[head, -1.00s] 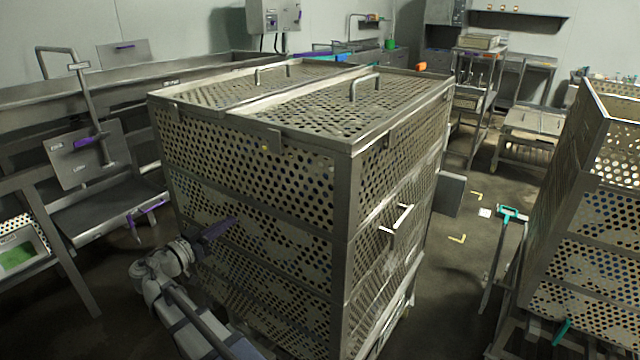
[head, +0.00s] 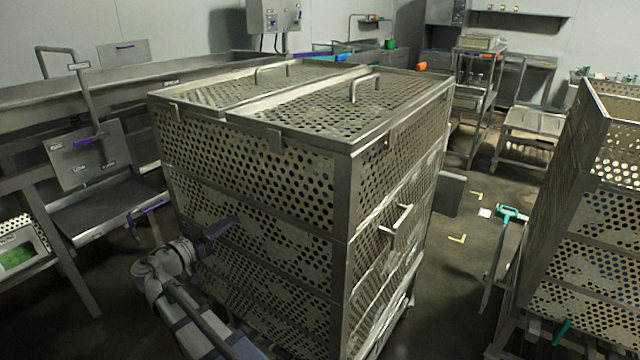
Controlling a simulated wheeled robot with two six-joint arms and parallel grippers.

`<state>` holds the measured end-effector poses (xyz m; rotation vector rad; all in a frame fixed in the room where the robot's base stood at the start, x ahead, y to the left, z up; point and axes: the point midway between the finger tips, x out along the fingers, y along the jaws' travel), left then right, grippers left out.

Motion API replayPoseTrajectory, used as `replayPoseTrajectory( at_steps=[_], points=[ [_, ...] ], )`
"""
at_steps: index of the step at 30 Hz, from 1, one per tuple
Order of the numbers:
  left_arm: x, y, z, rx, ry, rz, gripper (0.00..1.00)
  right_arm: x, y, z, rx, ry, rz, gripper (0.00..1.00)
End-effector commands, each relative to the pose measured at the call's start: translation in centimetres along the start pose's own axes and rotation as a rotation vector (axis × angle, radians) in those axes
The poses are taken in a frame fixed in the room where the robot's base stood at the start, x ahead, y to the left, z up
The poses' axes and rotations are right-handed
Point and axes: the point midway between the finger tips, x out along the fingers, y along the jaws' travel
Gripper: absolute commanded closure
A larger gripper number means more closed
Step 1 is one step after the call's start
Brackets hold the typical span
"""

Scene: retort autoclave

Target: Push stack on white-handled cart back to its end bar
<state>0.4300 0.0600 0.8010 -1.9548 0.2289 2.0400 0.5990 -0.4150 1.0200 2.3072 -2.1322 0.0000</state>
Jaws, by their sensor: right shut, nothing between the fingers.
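The stack of perforated metal baskets (head: 340,195) stands upright in the middle of the head view, with two lidded halves and loop handles on top. Only a little of the cart (head: 408,303) shows, low along the stack's right side. Its white handle cannot be made out, and its end bar is hidden. My right gripper (head: 228,224), with purple fingers, is shut and empty in front of the stack's near-left face, about mid-height. Whether the fingertips touch that face cannot be told. My left gripper is not in view.
Another perforated basket stack (head: 590,215) stands at the right, beside a teal-handled bar (head: 510,214). A steel trough and table (head: 105,205) stand at the left. Floor (head: 465,225) with yellow corner marks is free between the stacks. A low trolley (head: 533,125) stands behind.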

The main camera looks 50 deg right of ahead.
Motion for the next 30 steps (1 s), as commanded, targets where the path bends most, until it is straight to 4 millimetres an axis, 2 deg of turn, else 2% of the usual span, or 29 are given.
replayPoseTrajectory(
  at_steps=[30],
  points=[
    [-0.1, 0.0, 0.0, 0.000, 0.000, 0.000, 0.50, 3.7, 0.1, -0.2, -0.001, 0.005, 0.005, 1.00]
  ],
)
